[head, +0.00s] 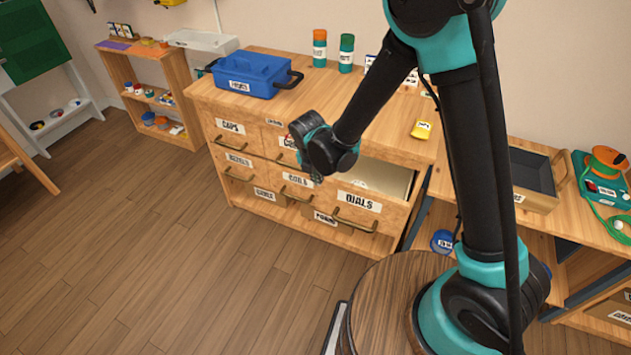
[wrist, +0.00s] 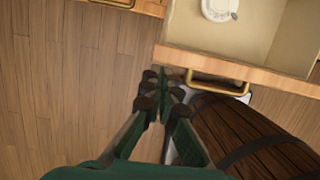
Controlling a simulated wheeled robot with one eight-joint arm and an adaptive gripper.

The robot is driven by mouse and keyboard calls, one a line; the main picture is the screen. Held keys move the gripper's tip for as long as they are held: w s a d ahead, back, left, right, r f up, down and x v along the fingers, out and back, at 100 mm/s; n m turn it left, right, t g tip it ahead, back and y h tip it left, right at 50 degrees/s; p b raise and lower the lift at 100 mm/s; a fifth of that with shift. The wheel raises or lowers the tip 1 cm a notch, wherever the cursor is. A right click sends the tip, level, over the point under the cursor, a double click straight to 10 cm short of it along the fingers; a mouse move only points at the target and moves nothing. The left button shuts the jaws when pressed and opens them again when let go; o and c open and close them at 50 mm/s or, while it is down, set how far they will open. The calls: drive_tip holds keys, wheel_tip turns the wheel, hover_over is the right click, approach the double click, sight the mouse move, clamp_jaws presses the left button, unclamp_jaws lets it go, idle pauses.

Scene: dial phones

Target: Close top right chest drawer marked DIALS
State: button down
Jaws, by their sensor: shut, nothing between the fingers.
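The DIALS drawer (head: 358,202) is pulled out at the right end of the wooden chest (head: 206,95). Its pale inside shows behind the labelled front, and its brass handle (head: 355,226) is on that front. In the wrist view the drawer front (wrist: 262,73) crosses the upper right, with the handle (wrist: 218,87) below it and a white round dial (wrist: 220,9) inside. My gripper (wrist: 167,76) is shut and empty, its tips by the left end of the drawer front, left of the handle; I cannot tell whether they touch. In the head view my wrist largely hides the gripper.
A wooden barrel (head: 385,290) stands in front of the chest, close to the drawer; it also shows in the wrist view (wrist: 250,140). A blue toolbox (head: 250,75) and a yellow labelled item (head: 422,131) are on the chest top. The floor at left is clear.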

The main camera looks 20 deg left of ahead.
drive_tip(key=w, duration=0.8)
drive_tip(key=w+d, duration=0.1)
drive_tip(key=w, duration=0.3)
drive_tip(key=shift+w, duration=0.4)
